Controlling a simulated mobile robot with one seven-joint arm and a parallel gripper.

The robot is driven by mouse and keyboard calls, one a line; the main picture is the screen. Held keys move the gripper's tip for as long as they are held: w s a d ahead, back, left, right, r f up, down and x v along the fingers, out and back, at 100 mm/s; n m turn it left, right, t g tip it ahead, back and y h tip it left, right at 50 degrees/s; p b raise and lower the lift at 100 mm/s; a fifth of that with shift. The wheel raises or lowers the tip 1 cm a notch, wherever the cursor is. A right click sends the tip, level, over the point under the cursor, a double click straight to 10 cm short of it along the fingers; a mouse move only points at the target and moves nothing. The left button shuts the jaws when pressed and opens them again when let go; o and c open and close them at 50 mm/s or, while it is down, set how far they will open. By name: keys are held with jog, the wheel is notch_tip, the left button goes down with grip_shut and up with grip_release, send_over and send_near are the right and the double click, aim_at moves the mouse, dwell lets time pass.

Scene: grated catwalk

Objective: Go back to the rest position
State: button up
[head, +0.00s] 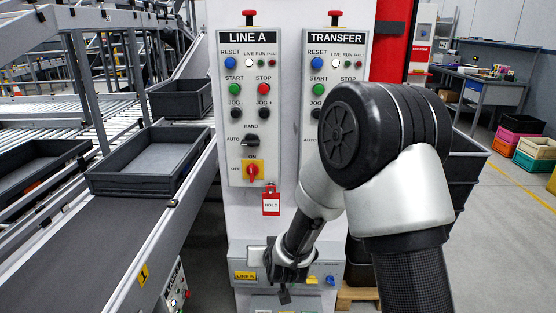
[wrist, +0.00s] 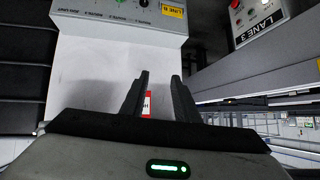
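My gripper (head: 285,290) is low in front of the grey control column, by the small lower panel with a yellow label (head: 245,275). In the wrist view my gripper (wrist: 161,82) has its two dark fingers apart, with a clear gap between them and nothing held. A red and white tag (wrist: 147,104) shows behind the fingers, partly covered by the left one. My arm is bent, with its elbow high in front of the right side of the column.
The LINE A panel (head: 250,110) and the TRANSFER panel (head: 332,70) face me, the latter partly hidden by my arm. A red-tipped HOLD tag (head: 271,201) hangs below LINE A. A conveyor with a grey tray (head: 150,165) is at left. Open floor lies at right.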

jog(key=s+d+r+g, duration=0.1)
jog(key=s+d+r, duration=0.25)
jog(key=r, duration=0.25)
jog(key=s+d+r+h, duration=0.1)
jog(key=s+d+r, duration=0.25)
jog(key=r, duration=0.25)
jog(key=s+d+r+g, duration=0.1)
jog(key=s+d+r, duration=0.2)
jog(key=s+r, duration=0.25)
jog(key=s+d+r+m+g+h, duration=0.1)
jog(key=s+d+r, duration=0.25)
jog(key=s, duration=0.55)
jog(key=s+d+r+g+h, duration=0.15)
jog(key=s+d, duration=0.25)
jog(key=s, duration=0.5)
notch_tip(320, 180, up, 20)
jog(key=p, duration=2)
jog(key=shift+w+a+r+y, duration=0.15)
jog(key=shift+w+a+y, duration=0.1)
jog(key=shift+y, duration=0.2)
jog(key=shift+s, duration=0.1)
